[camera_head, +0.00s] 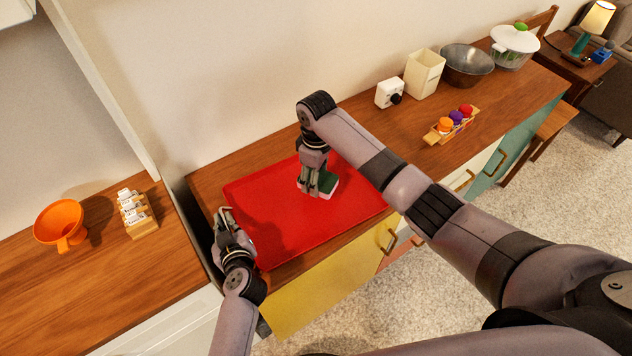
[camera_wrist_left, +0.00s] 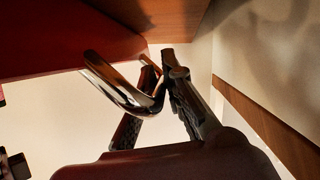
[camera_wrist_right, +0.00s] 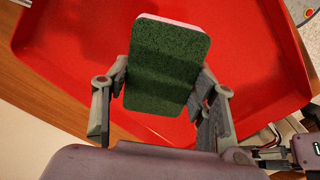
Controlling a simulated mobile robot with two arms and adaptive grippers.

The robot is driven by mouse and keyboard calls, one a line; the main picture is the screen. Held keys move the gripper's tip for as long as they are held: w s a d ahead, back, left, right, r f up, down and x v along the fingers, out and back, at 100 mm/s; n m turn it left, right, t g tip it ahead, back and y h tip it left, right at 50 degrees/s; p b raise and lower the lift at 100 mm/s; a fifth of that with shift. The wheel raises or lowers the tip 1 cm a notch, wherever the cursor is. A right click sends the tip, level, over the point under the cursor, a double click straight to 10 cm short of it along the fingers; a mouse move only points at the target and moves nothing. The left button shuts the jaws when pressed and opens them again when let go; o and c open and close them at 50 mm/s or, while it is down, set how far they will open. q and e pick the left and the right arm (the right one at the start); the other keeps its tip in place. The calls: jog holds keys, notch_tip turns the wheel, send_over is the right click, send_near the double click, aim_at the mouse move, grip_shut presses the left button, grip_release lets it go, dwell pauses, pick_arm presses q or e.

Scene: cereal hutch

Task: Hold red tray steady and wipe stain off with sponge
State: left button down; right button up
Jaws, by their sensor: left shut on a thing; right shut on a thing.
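The red tray (camera_head: 262,200) lies flat on the wooden counter and has a metal handle (camera_wrist_left: 115,85) at its left end. My left gripper (camera_head: 226,222) is shut on this handle; in the left wrist view the handle passes between the fingers (camera_wrist_left: 160,85). My right gripper (camera_head: 317,184) is shut on the sponge (camera_head: 328,186), over the tray's middle. In the right wrist view the sponge (camera_wrist_right: 165,65) shows a dark green face and a pale edge between the fingers. I cannot tell if its underside touches the tray. I see no clear stain; shadow darkens the tray's left part.

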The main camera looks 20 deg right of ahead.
jog(key=shift+r, duration=1.7)
pick_arm(q)
jog(key=c, duration=1.6)
grip_release()
